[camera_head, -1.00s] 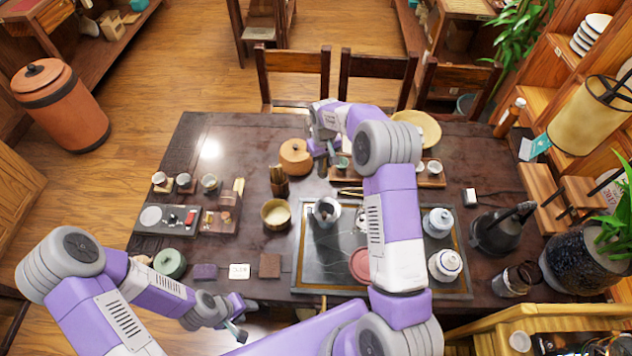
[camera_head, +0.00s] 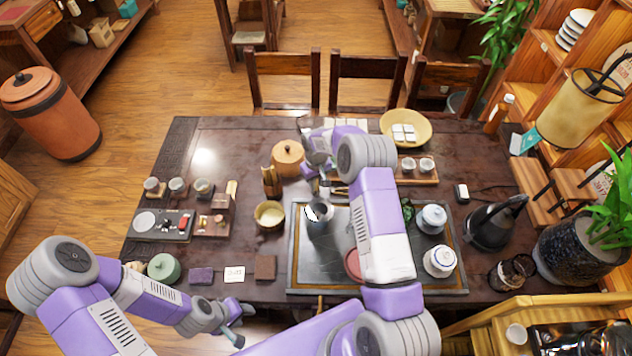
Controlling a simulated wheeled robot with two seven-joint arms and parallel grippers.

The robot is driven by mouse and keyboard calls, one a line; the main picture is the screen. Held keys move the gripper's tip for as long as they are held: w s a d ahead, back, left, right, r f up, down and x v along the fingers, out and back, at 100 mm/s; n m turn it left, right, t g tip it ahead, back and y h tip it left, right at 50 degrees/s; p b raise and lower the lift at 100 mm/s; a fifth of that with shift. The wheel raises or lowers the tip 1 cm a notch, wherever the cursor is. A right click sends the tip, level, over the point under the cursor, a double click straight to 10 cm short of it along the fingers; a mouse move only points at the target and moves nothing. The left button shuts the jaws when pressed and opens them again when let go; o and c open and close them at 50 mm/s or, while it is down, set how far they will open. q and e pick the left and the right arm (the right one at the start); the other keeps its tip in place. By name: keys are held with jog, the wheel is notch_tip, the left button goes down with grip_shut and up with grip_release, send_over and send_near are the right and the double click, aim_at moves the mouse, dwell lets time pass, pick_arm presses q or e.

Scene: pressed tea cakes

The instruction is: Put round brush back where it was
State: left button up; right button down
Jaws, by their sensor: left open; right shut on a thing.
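My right gripper (camera_head: 318,178) is over the far middle of the dark table (camera_head: 150,205), just beyond the tea tray. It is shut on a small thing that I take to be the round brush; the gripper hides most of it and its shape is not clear. A brown tool holder with upright tools (camera_head: 271,182) stands to the left of this gripper. My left gripper (camera_head: 236,328) is open and empty, low at the table's near edge.
The framed tea tray (camera_head: 335,270) holds a grey vessel (camera_head: 318,226) and two lidded white jars. A round wooden box (camera_head: 288,158) and a bowl (camera_head: 269,215) stand left of my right gripper. A black kettle (camera_head: 490,228) stands at right. The far-left tabletop is clear.

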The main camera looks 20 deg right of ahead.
jog(key=shift+f, duration=0.1)
jog(key=c, duration=1.4)
grip_release()
jog(key=shift+f, duration=0.1)
jog(key=o, duration=0.4)
jog(key=shift+r, duration=0.55)
notch_tip(320, 180, up, 11)
jog(key=shift+r, duration=0.2)
